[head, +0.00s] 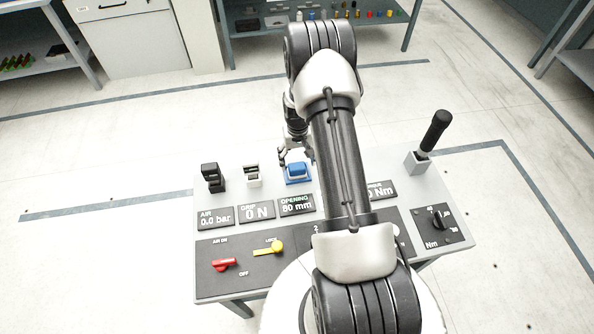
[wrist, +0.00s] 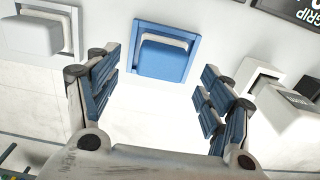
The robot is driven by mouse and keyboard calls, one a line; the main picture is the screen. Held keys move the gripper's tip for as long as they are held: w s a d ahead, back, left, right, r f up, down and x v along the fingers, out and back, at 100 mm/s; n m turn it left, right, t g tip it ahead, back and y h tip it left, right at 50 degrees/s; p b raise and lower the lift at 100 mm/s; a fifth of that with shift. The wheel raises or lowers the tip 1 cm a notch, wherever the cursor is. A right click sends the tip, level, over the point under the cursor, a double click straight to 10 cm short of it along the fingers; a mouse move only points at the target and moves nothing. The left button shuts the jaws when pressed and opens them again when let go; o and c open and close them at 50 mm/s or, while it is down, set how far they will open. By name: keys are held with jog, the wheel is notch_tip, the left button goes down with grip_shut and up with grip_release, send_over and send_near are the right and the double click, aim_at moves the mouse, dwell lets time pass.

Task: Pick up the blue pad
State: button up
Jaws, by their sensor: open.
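The blue pad (head: 298,170) sits on the far edge of the grey console in the head view. In the wrist view, the blue pad (wrist: 163,58) is a block with a pale band, in a blue square frame, at the top centre. My gripper (wrist: 160,85) is open and empty, its two blue-padded fingers spread to either side below the pad in the picture. No contact with the pad shows. In the head view my gripper (head: 295,155) is small, close to the pad and partly hidden by my arm.
A white block in a holder (head: 252,173) and a black one (head: 211,176) stand left of the pad. A black-handled lever (head: 434,133) rises at the console's right. Display plates (head: 257,212), a red switch (head: 224,264) and a yellow switch (head: 269,248) lie nearer. Open floor lies beyond.

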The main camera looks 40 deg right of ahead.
aim_at(297, 167)
jog(key=f, duration=0.3)
jog(key=f+b, duration=0.1)
jog(key=shift+s+a+f, duration=0.15)
jog(key=shift+a+f, duration=0.1)
jog(key=shift+f, duration=0.05)
jog(key=shift+r, duration=0.1)
jog(key=shift+c, duration=0.5)
jog(key=c, duration=1.1)
jog(key=shift+o, duration=0.2)
notch_tip(297, 167, up, 20)
jog(key=p, duration=0.4)
